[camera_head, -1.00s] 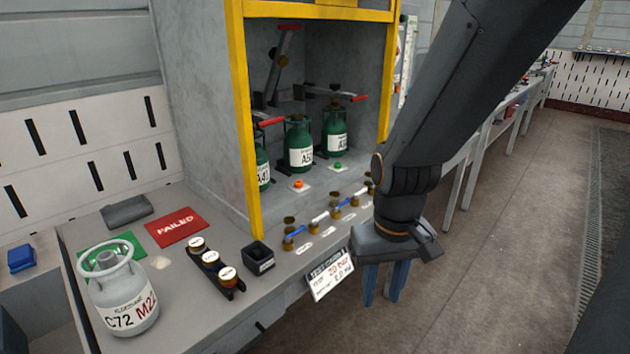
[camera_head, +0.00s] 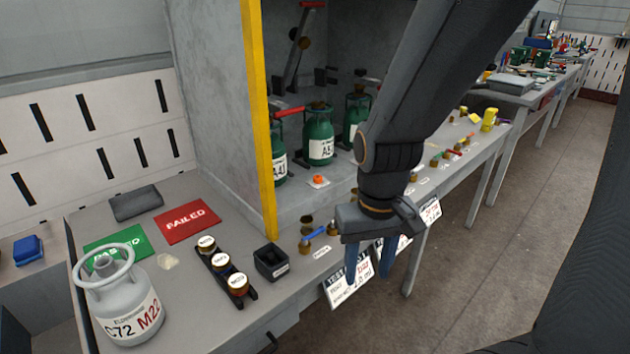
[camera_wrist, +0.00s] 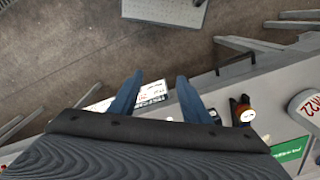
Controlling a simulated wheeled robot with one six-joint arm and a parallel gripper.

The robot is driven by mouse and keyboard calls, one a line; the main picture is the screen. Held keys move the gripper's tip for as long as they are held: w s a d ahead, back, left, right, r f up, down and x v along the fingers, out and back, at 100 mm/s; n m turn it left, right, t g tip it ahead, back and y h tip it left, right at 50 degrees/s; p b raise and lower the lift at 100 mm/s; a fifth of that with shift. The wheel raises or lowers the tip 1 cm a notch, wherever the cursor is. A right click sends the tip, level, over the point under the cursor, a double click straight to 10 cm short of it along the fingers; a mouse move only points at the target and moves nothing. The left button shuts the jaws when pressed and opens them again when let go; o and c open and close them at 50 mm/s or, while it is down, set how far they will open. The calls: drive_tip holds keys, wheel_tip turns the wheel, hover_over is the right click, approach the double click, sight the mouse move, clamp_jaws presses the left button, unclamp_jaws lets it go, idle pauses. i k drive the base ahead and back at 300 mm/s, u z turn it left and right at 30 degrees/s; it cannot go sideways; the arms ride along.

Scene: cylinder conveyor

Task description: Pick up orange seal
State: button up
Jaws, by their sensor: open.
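My gripper (camera_head: 370,268) points down, open, in front of the bench edge near the hanging white sign. It is to the right of and nearer than the orange piece. In the wrist view my gripper (camera_wrist: 160,78) shows two blue fingers apart with nothing between them. The orange piece does not show there.
The yellow-edged cabinet wall (camera_head: 262,120) stands left of my arm. A black box (camera_head: 272,262), a rack of white-topped caps (camera_head: 222,262) and a grey cylinder (camera_head: 122,290) stand on the bench. Red (camera_head: 187,219) and green mats lie behind. The floor at right is clear.

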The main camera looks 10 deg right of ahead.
sight(318, 179)
drive_tip(key=k, duration=0.4)
drive_tip(key=z, duration=1.25)
drive_tip(key=i, duration=1.35)
drive_tip(key=u, duration=0.8)
drive_tip(key=i, duration=0.4)
drive_tip(key=u, duration=0.4)
